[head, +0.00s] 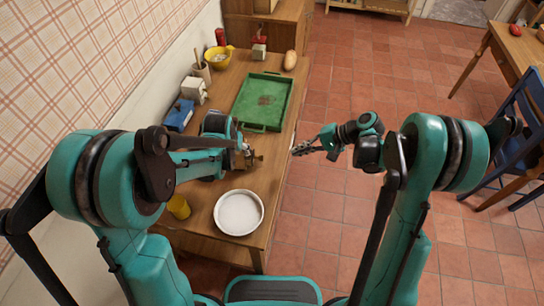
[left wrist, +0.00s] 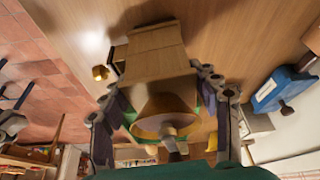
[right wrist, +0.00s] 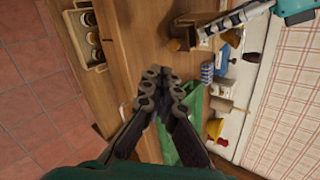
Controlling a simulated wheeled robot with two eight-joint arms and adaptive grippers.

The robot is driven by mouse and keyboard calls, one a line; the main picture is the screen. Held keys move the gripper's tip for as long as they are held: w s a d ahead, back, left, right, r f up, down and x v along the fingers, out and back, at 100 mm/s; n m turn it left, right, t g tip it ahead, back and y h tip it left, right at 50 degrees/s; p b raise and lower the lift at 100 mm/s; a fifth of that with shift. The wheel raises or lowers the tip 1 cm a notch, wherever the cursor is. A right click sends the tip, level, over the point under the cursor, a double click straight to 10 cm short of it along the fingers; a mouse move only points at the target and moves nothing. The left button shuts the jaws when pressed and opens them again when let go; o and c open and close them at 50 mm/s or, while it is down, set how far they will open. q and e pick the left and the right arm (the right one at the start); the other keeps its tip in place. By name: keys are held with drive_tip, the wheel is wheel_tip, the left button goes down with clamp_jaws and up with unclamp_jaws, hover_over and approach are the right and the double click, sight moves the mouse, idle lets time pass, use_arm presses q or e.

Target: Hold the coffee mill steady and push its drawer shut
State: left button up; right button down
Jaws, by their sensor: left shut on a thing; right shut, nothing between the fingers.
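The coffee mill (head: 253,160) stands on the wooden table. In the left wrist view its wooden body (left wrist: 155,45) and brass bowl (left wrist: 165,112) lie between my fingers. My left gripper (left wrist: 161,84) is shut on the mill. The mill's drawer (left wrist: 118,58), with a brass knob (left wrist: 100,72), sticks out on the left side in that view. My right gripper (head: 298,150) is shut and empty, just off the table's right edge, apart from the mill. Its closed fingertips (right wrist: 165,78) also show in the right wrist view, where the mill (right wrist: 184,38) is partly hidden.
A green tray (head: 284,119) lies behind the mill and a white round dish (head: 239,212) in front. A yellow cup (head: 178,207), blue box (head: 178,115) and yellow bowl (head: 218,54) stand along the left. A wooden rack with jars (right wrist: 91,66) is low beside the table.

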drive_tip(key=a+f+m, duration=0.1)
drive_tip(key=f+m, duration=0.1)
drive_tip(key=m, duration=0.2)
drive_tip(key=a+f+m, duration=0.2)
drive_tip(key=m, duration=0.3)
drive_tip(key=a+f+m, duration=0.1)
drive_tip(key=f+m, duration=0.1)
drive_tip(key=m, duration=0.2)
drive_tip(key=shift+w+a, duration=0.25)
drive_tip(key=shift+w, duration=0.1)
drive_tip(key=a, duration=0.3)
drive_tip(key=shift+w+a+f, duration=0.1)
drive_tip(key=shift+w+a, duration=0.1)
drive_tip(key=shift+a, duration=0.05)
drive_tip(key=shift+w+a, duration=0.1)
drive_tip(key=shift+a, duration=0.45)
